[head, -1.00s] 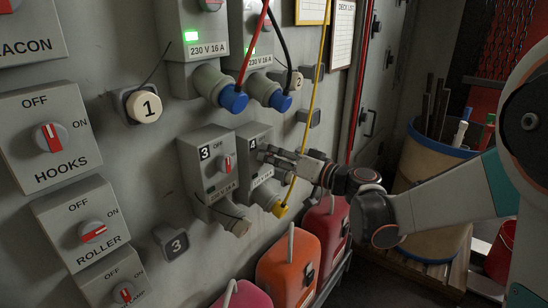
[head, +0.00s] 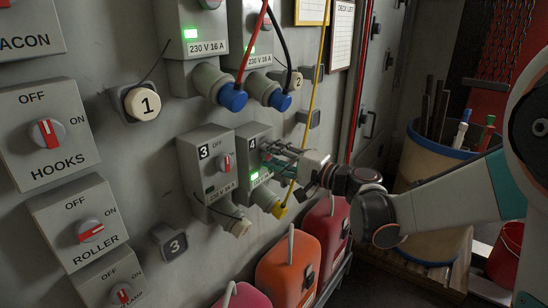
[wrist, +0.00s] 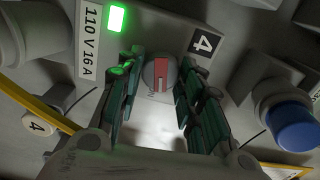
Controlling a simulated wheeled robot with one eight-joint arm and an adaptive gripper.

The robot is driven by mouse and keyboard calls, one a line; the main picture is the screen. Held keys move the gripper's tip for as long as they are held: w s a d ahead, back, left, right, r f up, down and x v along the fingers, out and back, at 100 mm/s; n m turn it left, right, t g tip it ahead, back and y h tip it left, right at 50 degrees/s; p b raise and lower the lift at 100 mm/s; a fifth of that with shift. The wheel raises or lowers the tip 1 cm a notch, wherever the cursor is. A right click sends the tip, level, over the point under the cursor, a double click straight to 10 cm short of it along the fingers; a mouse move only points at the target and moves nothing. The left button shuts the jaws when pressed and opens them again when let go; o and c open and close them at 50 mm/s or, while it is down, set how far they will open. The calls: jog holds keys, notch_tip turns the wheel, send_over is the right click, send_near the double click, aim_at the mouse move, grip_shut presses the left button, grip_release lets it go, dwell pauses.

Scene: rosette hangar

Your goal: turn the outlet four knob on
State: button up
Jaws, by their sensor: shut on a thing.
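The outlet four box (head: 258,133) is a grey wall box marked 4, to the right of the outlet three box (head: 215,145). Its green lamp (head: 255,176) is lit and also shows in the wrist view (wrist: 116,18). The outlet four knob (wrist: 160,75), grey with a red pointer bar, sits between my fingers in the wrist view. In the head view my fingers hide it. A yellow plug (head: 279,210) is in the socket below.
A yellow cable (head: 312,108) hangs in front of the wall beside my gripper. Blue plugs (head: 233,97) sit above. Red and orange canisters (head: 285,268) stand below. A barrel (head: 420,170) holding rods stands at the right.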

jog(key=shift+m, duration=1.6)
jog(key=shift+f, duration=0.1)
jog(key=o, duration=1.1)
jog(key=shift+c, duration=0.2)
jog(key=shift+d, duration=0.1)
jog(key=v, duration=1.2)
